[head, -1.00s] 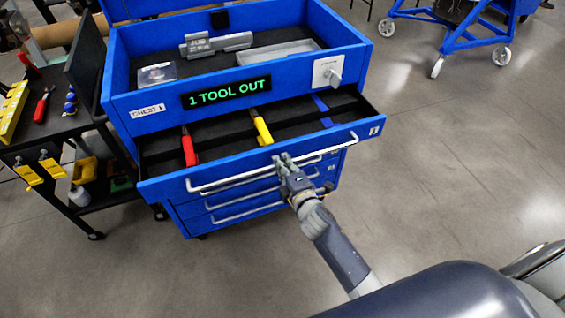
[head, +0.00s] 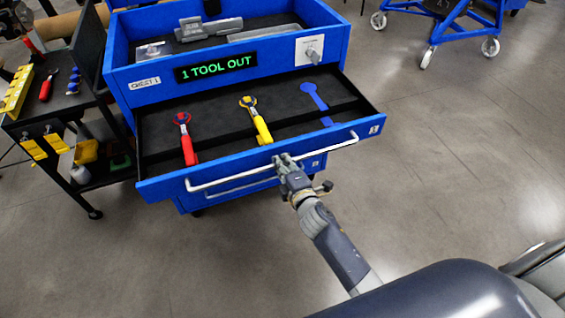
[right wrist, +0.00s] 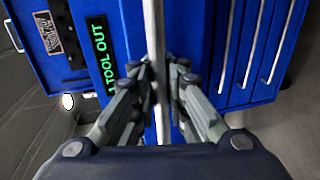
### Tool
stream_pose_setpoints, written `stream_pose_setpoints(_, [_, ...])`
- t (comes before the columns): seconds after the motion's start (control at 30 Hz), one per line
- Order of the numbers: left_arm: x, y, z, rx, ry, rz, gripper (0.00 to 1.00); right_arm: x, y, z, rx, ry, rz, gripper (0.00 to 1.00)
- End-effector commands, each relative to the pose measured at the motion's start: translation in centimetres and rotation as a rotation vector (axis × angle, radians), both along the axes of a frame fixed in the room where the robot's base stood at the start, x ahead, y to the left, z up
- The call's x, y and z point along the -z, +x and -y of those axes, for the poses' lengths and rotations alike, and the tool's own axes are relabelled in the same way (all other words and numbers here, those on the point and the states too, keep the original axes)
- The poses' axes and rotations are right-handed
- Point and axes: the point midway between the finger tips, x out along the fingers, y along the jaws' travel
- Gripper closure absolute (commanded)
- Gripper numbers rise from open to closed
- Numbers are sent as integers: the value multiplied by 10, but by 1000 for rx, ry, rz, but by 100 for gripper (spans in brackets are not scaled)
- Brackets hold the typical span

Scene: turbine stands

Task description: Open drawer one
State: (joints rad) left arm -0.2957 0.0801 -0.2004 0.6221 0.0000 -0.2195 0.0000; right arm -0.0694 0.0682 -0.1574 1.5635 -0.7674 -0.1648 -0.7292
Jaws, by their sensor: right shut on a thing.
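The top drawer (head: 240,166) of the blue tool chest (head: 130,72) is pulled well out. It has a black liner with a red-handled tool (head: 187,145), a yellow-handled tool (head: 260,124) and an empty blue tool-shaped recess (head: 317,103). My right gripper (head: 284,162) is shut on the drawer's silver bar handle (head: 225,185), right of its middle. In the right wrist view the fingers (right wrist: 158,85) close around the handle bar (right wrist: 154,35). My left gripper is not in view.
A display (head: 215,67) on the chest reads "1 TOOL OUT". A black cart (head: 60,125) with tools stands at the left. A blue wheeled stand (head: 450,25) is at the back right. Grey floor (head: 450,160) is clear on the right.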

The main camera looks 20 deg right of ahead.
Motion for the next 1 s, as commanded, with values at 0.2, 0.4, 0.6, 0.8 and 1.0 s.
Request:
stream_pose_setpoints(0.2, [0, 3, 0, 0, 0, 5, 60, -1, 1, 0, 0, -1, 2, 67])
stream_pose_setpoints(0.4, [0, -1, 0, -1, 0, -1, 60, -1, 0, 0, 0, -1, 2, 67])
stream_pose_setpoints(0.6, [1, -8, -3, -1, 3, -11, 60, -1, -6, 0, 0, -1, 0, 67])
stream_pose_setpoints(0.8, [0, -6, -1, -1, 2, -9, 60, -6, -37, 1, -1, -1, -1, 67])
stream_pose_setpoints(1.0, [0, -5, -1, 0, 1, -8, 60, -14, -76, 3, 0, 0, -1, 67])
